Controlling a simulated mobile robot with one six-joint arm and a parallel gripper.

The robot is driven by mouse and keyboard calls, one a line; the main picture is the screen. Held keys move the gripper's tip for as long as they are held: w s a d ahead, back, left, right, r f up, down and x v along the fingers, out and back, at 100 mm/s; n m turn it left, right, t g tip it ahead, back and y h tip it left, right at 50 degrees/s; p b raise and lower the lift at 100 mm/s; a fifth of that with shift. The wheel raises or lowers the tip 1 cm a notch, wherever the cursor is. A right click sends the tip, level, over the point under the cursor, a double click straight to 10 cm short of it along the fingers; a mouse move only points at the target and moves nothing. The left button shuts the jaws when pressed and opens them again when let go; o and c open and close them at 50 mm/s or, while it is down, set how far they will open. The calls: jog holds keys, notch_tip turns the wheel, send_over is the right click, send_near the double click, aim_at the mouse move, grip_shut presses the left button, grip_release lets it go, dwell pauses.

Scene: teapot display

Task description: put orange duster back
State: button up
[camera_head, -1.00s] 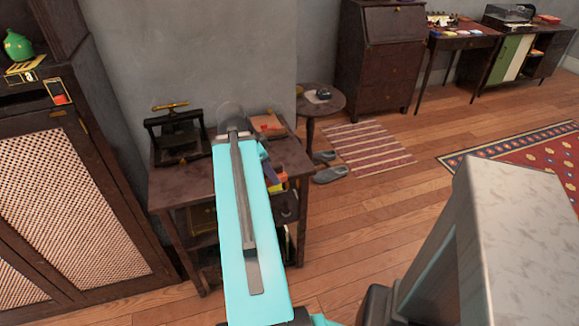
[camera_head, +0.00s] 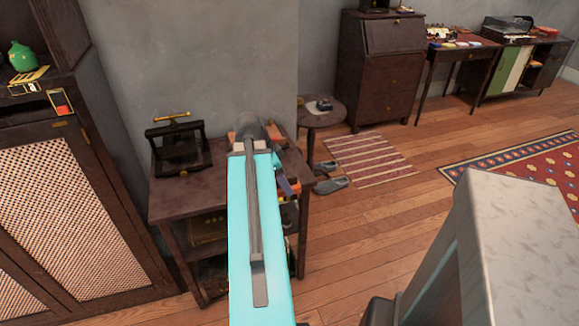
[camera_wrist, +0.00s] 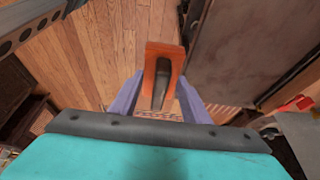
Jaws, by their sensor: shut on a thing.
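The orange duster (camera_wrist: 165,52), with a dark middle part, is between the two purple fingers of my gripper (camera_wrist: 158,92) in the wrist view. My gripper is shut on it and holds it above the wooden floor. In the head view my turquoise arm hides most of the gripper; a purple finger (camera_head: 283,182) shows just right of the arm, at the right side of a small dark table (camera_head: 185,197). The duster cannot be clearly told apart there.
A black press (camera_head: 178,148) stands on the small table's left part. My arm hides much of the table's middle. A round side table (camera_head: 322,116) stands behind it, with slippers (camera_head: 330,184) and a striped rug (camera_head: 368,160) nearby. A lattice-door cabinet (camera_head: 70,205) is at left.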

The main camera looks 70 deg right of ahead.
jog(key=w+d, duration=0.1)
jog(key=d, duration=0.3)
jog(key=w+d+f+p, duration=0.1)
jog(key=d, duration=0.4)
jog(key=w+d, duration=0.1)
jog(key=d, duration=0.3)
jog(key=shift+d+f+p, duration=0.15)
jog(key=shift+d+p, duration=0.1)
jog(key=shift+p, duration=0.1)
jog(key=shift+f+p, duration=0.4)
jog(key=shift+f, duration=1.35)
jog(key=shift+f, duration=0.15)
jog(key=o, duration=1)
jog(key=shift+b+v, duration=0.8)
jog(key=shift+v, duration=5.4)
